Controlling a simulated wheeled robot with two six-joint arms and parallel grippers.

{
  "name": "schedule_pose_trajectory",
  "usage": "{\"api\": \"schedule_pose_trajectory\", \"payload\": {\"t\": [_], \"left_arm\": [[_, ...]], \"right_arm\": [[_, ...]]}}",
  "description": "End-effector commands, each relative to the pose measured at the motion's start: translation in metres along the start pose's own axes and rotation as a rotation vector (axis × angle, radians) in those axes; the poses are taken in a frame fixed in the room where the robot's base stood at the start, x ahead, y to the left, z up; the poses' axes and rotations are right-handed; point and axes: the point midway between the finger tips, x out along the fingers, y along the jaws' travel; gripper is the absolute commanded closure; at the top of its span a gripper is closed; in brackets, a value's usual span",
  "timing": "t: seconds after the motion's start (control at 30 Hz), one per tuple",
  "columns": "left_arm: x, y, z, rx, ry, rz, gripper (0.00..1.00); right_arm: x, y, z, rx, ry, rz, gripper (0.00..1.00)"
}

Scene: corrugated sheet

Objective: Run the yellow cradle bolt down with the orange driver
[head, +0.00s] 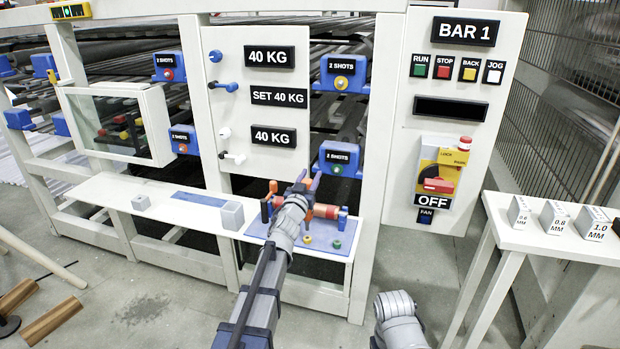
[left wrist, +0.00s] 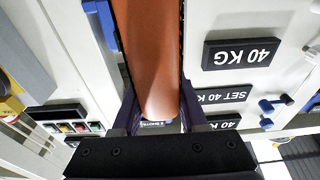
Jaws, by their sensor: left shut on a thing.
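My left gripper (head: 304,182) is shut on the orange driver, whose thick orange body (left wrist: 150,55) lies between the two fingers in the left wrist view. The driver's working tip cannot be made out. My right gripper is out of view.
A yellow knob (head: 307,239) and a green knob (head: 337,245) sit on the blue mat (head: 322,249). The 40 KG panel (head: 232,108) and the BAR 1 control panel (head: 408,139) flank the yellow bolt's cradle.

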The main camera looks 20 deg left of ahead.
Motion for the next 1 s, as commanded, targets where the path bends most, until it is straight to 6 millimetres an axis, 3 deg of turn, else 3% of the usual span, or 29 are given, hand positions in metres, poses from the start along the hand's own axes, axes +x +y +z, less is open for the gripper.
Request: {"api": "schedule_pose_trajectory", "payload": {"t": [0.5,1.0], "left_arm": [[0.006,0.000,-0.040,0.000,0.001,0.001,1.00],[0.005,0.000,-0.039,0.000,0.001,0.001,1.00]], "right_arm": [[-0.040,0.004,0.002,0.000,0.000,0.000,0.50],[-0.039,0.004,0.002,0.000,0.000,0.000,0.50]]}}
